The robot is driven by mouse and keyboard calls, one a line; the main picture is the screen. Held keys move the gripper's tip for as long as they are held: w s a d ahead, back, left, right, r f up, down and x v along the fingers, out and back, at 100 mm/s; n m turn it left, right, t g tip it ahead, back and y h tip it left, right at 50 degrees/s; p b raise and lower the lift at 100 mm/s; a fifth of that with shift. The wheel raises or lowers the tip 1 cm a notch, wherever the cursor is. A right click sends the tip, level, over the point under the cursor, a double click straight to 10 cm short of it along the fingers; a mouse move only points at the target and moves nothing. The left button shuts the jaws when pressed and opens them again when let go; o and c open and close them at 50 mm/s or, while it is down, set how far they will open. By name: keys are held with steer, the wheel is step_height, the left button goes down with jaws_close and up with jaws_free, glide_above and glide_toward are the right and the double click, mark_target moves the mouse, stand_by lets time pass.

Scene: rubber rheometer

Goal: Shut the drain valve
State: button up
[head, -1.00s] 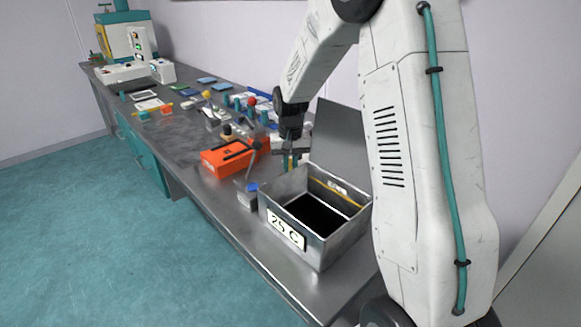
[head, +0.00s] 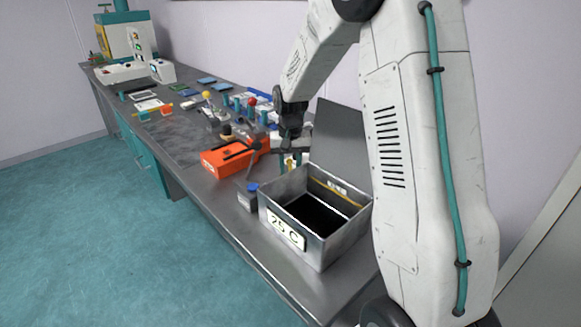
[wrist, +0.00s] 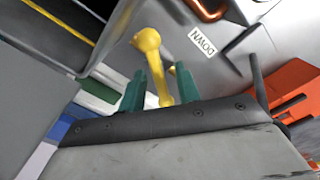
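The drain valve's yellow lever (wrist: 152,62), with a rounded knob end, shows in the wrist view beside a grey metal box wall. My gripper (wrist: 162,72) has two teal fingers, one on each side of the lever. The fingers are apart, with visible gaps to the lever, so the gripper is open. In the head view my gripper (head: 291,155) is low behind the metal box labelled 25 C (head: 330,240). The lever is mostly hidden there by the gripper and box. A DOWN label (wrist: 202,42) is near the lever in the wrist view.
The box's raised lid (head: 340,140) stands close to the right of my gripper. An orange case (head: 225,160) and a small grey block with a dark handle (head: 248,195) are to the left. A copper-coloured loop (wrist: 207,10) lies beyond the lever. The floor at left is clear.

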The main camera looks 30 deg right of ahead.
mark_target(290, 165)
step_height(290, 165, up, 8)
steer(key=shift+f, duration=0.25)
